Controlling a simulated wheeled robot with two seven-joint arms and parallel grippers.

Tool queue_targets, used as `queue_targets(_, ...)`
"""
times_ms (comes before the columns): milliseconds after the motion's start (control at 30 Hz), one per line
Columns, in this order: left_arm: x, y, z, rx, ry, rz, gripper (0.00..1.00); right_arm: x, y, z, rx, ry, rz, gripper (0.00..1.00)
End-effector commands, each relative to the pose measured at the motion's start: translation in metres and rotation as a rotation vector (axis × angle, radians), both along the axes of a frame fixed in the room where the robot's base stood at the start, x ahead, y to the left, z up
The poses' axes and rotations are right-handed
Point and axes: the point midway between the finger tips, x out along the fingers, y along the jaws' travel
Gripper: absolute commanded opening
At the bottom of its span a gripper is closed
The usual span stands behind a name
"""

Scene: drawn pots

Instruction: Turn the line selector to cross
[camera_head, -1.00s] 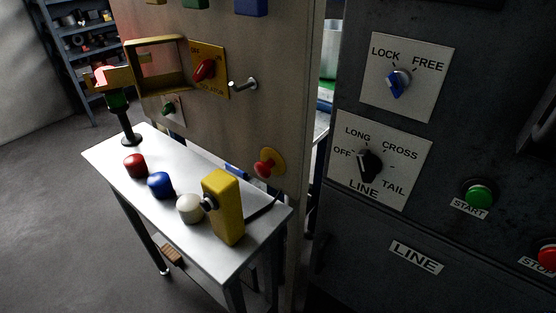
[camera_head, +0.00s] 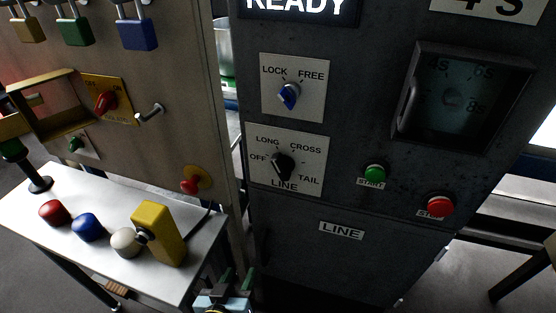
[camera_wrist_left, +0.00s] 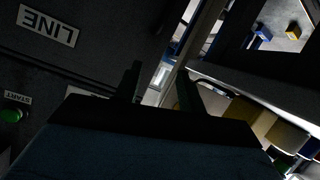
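The line selector (camera_head: 283,167) is a black knob on a white plate marked OFF, LONG, CROSS and TAIL, on the dark cabinet's front. Its pointer leans to the upper left, away from CROSS; whether it sits at OFF or LONG I cannot tell. My left gripper (camera_head: 238,281) is at the bottom of the head view, below the selector and apart from it. In the left wrist view, the left gripper's (camera_wrist_left: 160,85) two dark fingers stand apart with nothing between them. The selector does not show clearly there. My right gripper is not in view.
A white table (camera_head: 92,262) with coloured buttons and a yellow box (camera_head: 160,234) stands left of my gripper.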

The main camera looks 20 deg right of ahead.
Motion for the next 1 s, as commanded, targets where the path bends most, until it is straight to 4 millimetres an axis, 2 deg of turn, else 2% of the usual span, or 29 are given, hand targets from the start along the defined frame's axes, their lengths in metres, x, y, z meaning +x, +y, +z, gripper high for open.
queue_targets(33,0.002,-0.015,0.052,-0.068,-0.063,-0.011,0.40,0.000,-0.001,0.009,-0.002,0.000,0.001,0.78)
queue_targets(100,-0.001,-0.030,0.105,-0.153,-0.126,-0.024,0.40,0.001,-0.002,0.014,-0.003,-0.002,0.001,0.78)
queue_targets(200,-0.008,-0.041,0.161,-0.248,-0.188,-0.038,0.40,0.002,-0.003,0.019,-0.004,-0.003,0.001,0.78)
queue_targets(300,-0.014,-0.046,0.195,-0.308,-0.223,-0.047,0.40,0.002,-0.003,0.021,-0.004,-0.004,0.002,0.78)
queue_targets(400,-0.015,-0.049,0.209,-0.336,-0.239,-0.051,0.40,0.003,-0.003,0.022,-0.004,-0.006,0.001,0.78)
queue_targets(533,-0.004,-0.057,0.212,-0.341,-0.243,-0.052,0.40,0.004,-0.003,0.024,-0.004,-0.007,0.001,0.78)
queue_targets(1000,0.072,-0.108,0.211,-0.338,-0.241,-0.052,0.40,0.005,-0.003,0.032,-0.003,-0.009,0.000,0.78)
